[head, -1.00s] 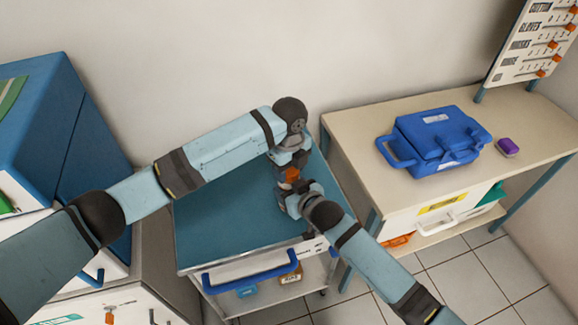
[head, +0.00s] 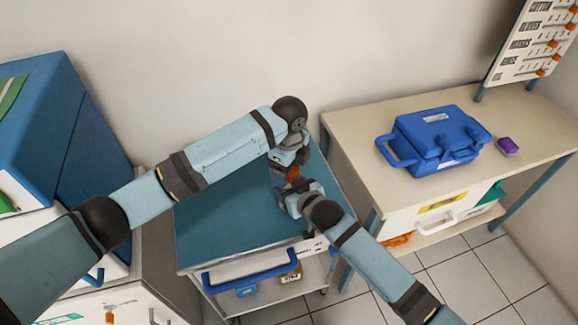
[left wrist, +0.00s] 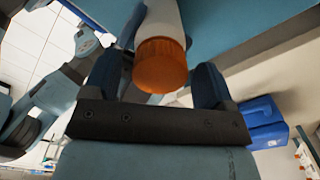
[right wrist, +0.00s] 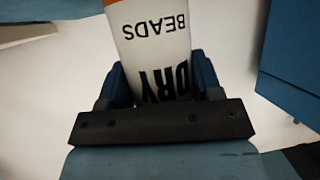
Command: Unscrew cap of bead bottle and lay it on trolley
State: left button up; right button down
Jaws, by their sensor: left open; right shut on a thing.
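The bead bottle (right wrist: 152,45) is white with dark lettering that reads DRY BEADS. My right gripper (right wrist: 155,85) is shut on its body. Its orange cap (left wrist: 160,65) is on the bottle in the left wrist view, and a bit of the cap shows in the head view (head: 293,173). My left gripper (left wrist: 155,85) is open, with its fingers on either side of the cap and a visible gap at each side. Both grippers meet over the right part of the trolley's blue-green top (head: 225,225). The arms hide most of the bottle in the head view.
The left and front of the trolley top are bare. A blue case (head: 437,140) and a small purple item (head: 507,146) sit on the bench (head: 365,120) at right. A blue cabinet (head: 45,125) stands at left. A blue handle (head: 250,273) runs along the trolley front.

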pick_arm(q)
notch_tip(320, 180, up, 4)
jog(key=shift+r, duration=0.15)
jog(key=shift+c, duration=0.4)
notch_tip(320, 180, up, 3)
jog(key=m, duration=0.3)
jog(key=shift+r, duration=0.15)
notch_tip(320, 180, down, 8)
jog(key=shift+r, duration=0.15)
jog(key=shift+c, duration=0.4)
jog(key=c, duration=0.8)
jog(key=n, duration=0.2)
jog(key=shift+n, duration=0.3)
jog(key=shift+c, duration=0.2)
